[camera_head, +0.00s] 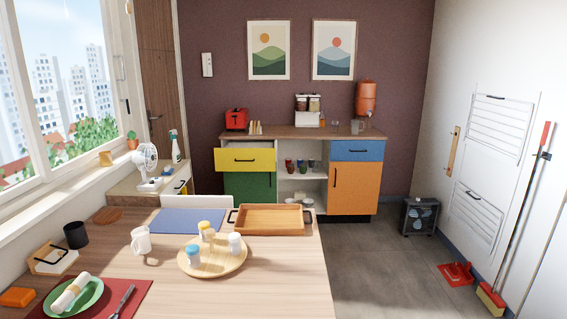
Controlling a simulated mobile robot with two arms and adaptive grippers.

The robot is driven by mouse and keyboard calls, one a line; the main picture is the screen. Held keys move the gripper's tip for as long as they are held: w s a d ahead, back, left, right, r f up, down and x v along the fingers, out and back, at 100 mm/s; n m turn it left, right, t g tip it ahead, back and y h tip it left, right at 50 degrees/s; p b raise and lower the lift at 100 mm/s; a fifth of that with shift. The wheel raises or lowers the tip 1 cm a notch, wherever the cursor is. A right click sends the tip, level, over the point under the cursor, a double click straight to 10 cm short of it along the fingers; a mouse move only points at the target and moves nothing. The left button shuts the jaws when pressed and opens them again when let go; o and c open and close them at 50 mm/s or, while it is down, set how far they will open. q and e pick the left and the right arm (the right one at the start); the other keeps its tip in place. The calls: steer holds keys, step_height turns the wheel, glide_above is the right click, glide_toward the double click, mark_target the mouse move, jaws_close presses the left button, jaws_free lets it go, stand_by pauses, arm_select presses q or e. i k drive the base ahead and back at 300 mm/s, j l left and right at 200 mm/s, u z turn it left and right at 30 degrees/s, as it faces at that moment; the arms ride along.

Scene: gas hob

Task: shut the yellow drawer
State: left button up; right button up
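The yellow drawer (245,159) is in the sideboard against the back wall, at its upper left. It stands out from the cabinet front, pulled open, and has a dark bar handle. The green door (249,187) is below it and looks shut. Neither of my grippers shows in the head view. The drawer's inside is mostly hidden behind its front panel.
A wooden table (290,280) with a tray (270,220) and a round board fills the foreground. A white chair back (196,202) stands behind it. Grey floor (372,265) is free at the right. A black heater-like box (419,216) stands by the right wall.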

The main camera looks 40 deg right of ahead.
mark_target(236, 156)
steer(key=z, duration=0.9)
steer(key=i+l+z, duration=0.4)
steer(key=l, duration=0.35)
steer(key=i+l+z, duration=0.35)
steer(key=l, duration=0.3)
steer(key=i+l+z, duration=0.4)
steer(key=l, duration=0.15)
steer(key=i+u, duration=0.25)
steer(key=i, duration=0.2)
steer(key=i+l+u, duration=0.2)
steer(key=i, duration=0.3)
steer(key=i+l+u, duration=0.25)
steer(key=i, duration=0.2)
steer(key=i+u, duration=0.25)
steer(key=i, duration=0.7)
steer(key=i+l+u, duration=0.25)
steer(key=i, duration=0.7)
steer(key=j, duration=0.1)
